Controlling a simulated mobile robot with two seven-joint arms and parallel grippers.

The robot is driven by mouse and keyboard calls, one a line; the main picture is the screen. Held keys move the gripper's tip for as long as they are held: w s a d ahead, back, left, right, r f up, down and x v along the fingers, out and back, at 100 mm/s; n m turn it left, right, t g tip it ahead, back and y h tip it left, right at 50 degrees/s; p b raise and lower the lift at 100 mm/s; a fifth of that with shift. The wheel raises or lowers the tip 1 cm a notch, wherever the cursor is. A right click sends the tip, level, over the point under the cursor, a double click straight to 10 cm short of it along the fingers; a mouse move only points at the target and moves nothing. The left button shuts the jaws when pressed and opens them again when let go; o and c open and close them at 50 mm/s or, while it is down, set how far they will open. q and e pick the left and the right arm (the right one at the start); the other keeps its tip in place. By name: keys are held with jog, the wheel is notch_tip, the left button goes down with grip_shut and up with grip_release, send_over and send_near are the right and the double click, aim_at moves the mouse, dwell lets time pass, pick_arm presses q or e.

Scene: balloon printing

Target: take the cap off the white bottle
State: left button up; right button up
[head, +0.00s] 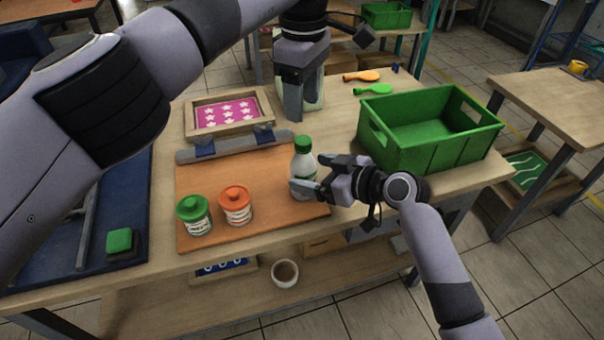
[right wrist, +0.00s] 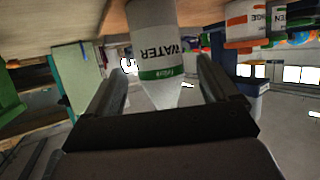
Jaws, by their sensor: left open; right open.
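The white bottle (head: 303,172) stands upright at the right edge of the brown mat, with its green cap (head: 303,144) on top. My right gripper (head: 310,174) is open at the bottle's right side, its fingers reaching around the lower body. In the right wrist view the bottle (right wrist: 155,40) appears upside down between the two open fingers, its WATER label showing. Contact with the fingers cannot be told. My left gripper (head: 302,100) points down, open, behind and above the bottle, clear of the cap, in front of a clear container (head: 316,88).
A green-lidded jar (head: 195,216) and an orange-lidded jar (head: 237,207) stand on the brown mat (head: 275,228), left of the bottle. A green crate (head: 432,155) is close to my right gripper. A framed pink star print (head: 203,116) lies behind. Balloons (head: 372,90) lie at the back.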

aim_at(303, 140)
jog(key=shift+x, duration=1.95)
jog(key=c, duration=1.5)
pick_arm(q)
jog(key=shift+c, duration=1)
pick_arm(e)
grip_shut()
pick_arm(q)
jog(key=m, duration=0.6)
jog(key=shift+m, duration=0.3)
jog(key=m, duration=0.6)
jog(key=shift+m, duration=0.3)
pick_arm(e)
jog(key=shift+f, duration=0.1)
pick_arm(q)
jog(key=shift+f, duration=4.05)
